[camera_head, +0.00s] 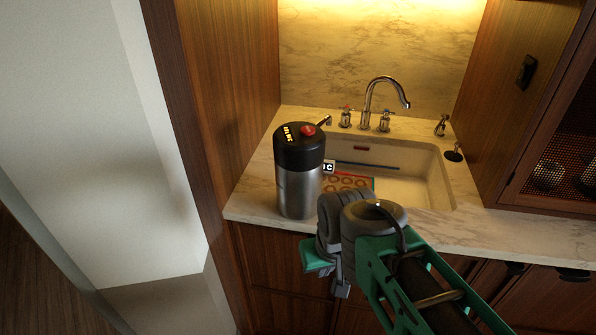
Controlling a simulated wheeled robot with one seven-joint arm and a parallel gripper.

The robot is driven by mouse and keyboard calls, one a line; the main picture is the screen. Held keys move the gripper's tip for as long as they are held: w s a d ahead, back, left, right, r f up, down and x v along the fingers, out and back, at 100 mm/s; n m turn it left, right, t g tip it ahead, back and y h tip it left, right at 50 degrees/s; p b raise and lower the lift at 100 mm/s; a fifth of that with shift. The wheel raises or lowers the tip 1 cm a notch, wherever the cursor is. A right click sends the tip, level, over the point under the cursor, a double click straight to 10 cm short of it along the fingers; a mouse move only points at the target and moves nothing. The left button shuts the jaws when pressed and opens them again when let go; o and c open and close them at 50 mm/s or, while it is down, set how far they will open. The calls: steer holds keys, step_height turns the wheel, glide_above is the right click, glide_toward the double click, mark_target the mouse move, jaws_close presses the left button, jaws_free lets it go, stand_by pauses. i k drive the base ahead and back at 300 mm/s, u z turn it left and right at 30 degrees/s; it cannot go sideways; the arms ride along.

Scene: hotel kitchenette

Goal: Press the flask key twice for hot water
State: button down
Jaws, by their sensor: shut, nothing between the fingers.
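The flask (298,190) stands upright on the marble counter at the left of the sink. It has a brushed steel body and a black top with pale lettering. The red key (308,130) sits on the right part of its top, and a short spout points to the upper right. My gripper (341,284) is low in front of the counter edge, below and to the right of the flask. Its small grey fingers are shut and empty, apart from the key. My wrist partly hides the counter to the right of the flask.
A white sink (410,190) lies right of the flask, with a patterned item (345,184) in it. A curved tap (385,82) stands behind. A wooden side panel (235,90) rises close left of the flask. A cabinet (560,150) borders the right.

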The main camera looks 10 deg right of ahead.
mark_target(304, 130)
steer(key=k, duration=1.3)
steer(key=u, duration=0.8)
steer(key=i, duration=1.7)
steer(key=z, duration=0.5)
